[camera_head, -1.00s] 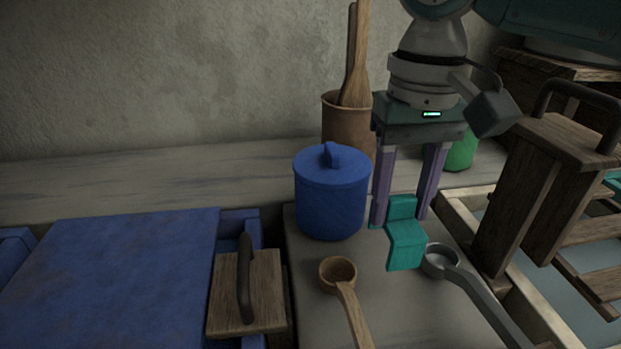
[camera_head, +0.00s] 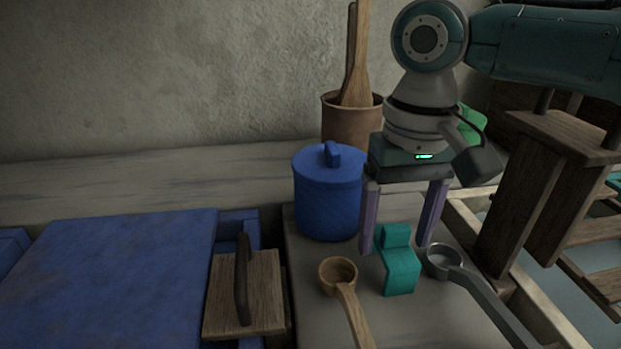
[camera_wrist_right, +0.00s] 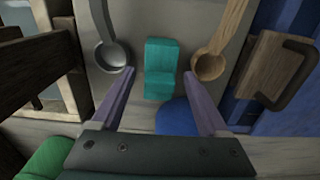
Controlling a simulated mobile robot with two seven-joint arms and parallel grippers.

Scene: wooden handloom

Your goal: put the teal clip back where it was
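The teal clip (camera_head: 400,270) is a stepped block, apparently resting on the grey board between the wooden scoop and the metal ladle. It also shows in the right wrist view (camera_wrist_right: 160,68), between and just beyond my fingers. My right gripper (camera_head: 394,249) comes from above with its purple fingers open, one on each side of the clip's far part. In the wrist view the right gripper (camera_wrist_right: 159,72) has a gap to the clip on both sides and holds nothing. My left gripper is not in view.
A wooden scoop (camera_head: 338,276) lies left of the clip, a metal ladle (camera_head: 444,261) right. A blue lidded pot (camera_head: 329,195) and a brown utensil crock (camera_head: 350,124) stand behind. A wooden handled frame (camera_head: 510,200) rises at right. A handled wooden block (camera_head: 262,295) is at left.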

